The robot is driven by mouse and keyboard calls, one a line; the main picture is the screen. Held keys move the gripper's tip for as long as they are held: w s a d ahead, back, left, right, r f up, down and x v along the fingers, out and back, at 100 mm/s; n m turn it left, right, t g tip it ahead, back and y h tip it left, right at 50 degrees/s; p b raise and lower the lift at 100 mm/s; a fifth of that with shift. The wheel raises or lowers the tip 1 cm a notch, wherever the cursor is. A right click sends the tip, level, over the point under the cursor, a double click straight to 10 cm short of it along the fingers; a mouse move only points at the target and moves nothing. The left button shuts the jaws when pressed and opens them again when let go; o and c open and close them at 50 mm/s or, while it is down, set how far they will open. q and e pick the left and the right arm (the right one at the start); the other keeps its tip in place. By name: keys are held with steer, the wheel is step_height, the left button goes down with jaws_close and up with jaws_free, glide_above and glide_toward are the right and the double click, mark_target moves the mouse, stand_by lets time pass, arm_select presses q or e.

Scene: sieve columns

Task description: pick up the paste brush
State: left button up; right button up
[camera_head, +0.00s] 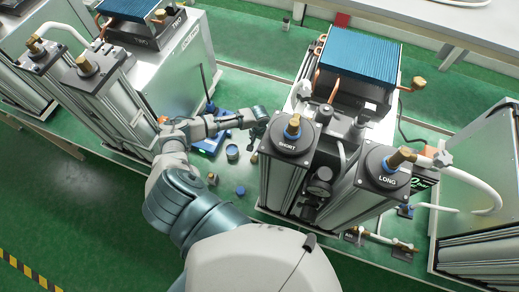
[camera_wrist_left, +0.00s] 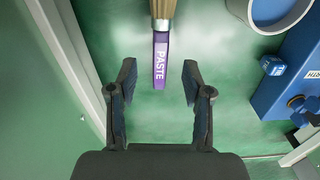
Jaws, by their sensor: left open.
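The paste brush (camera_wrist_left: 161,58) shows in the left wrist view. It has a wooden handle at the top edge and a purple end marked PASTE pointing toward me. My left gripper (camera_wrist_left: 158,82) is open, with one finger on each side of the purple end and clear space to both. The brush's far end is cut off by the frame. I cannot make out the brush clearly there. My right gripper is not in view.
The SHORT column (camera_head: 289,134) and LONG column (camera_head: 383,166) stand to the right. A metal cabinet (camera_head: 175,60) stands to the left.

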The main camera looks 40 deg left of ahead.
mark_target(259, 148)
arm_select(q)
steer(key=shift+a+f, duration=0.1)
steer(key=shift+f, duration=0.55)
step_height(259, 148, down, 5)
steer(key=shift+r, duration=0.2)
steer(key=shift+s, duration=0.1)
jaws_close()
